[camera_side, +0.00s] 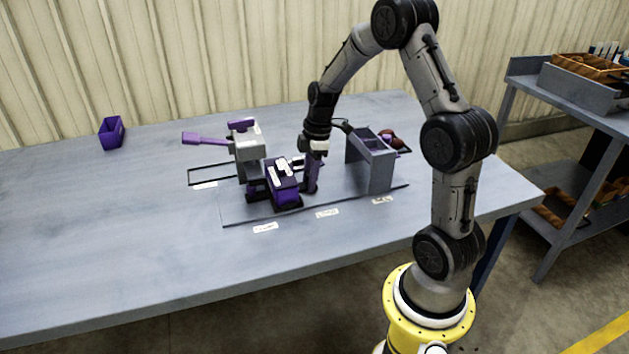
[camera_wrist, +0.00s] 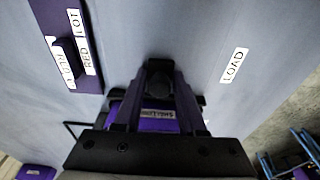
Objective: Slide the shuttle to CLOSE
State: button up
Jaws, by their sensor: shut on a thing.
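The shuttle (camera_side: 284,192), a purple block on a dark carriage with white labels on top, stands near the front of the bench fixture, beside the grey press-like unit (camera_side: 248,148) with a purple lever. My gripper (camera_side: 311,183) reaches down at the shuttle's right side and is shut on part of it. The gripped part is mostly hidden by the fingers. In the wrist view the dark fingers (camera_wrist: 158,80) are close together, with a purple labelled surface (camera_wrist: 155,115) behind them. A LOAD label (camera_wrist: 233,66) lies on the bench to their right. No label reading CLOSE can be made out.
A grey upright housing (camera_side: 372,165) stands to the right of my gripper. Three white labels line the front, the leftmost (camera_side: 265,228) near the shuttle. A small purple bin (camera_side: 112,132) stands far left; the bench's left is mostly clear.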

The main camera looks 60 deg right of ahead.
aim_at(282, 165)
jog(key=shift+w+a+r, duration=0.1)
jog(key=shift+w+a, duration=2.2)
jog(key=shift+w, duration=0.1)
jog(key=o, duration=0.7)
jog(key=shift+o, duration=0.2)
jog(key=shift+s, duration=0.1)
jog(key=shift+r, duration=3.95)
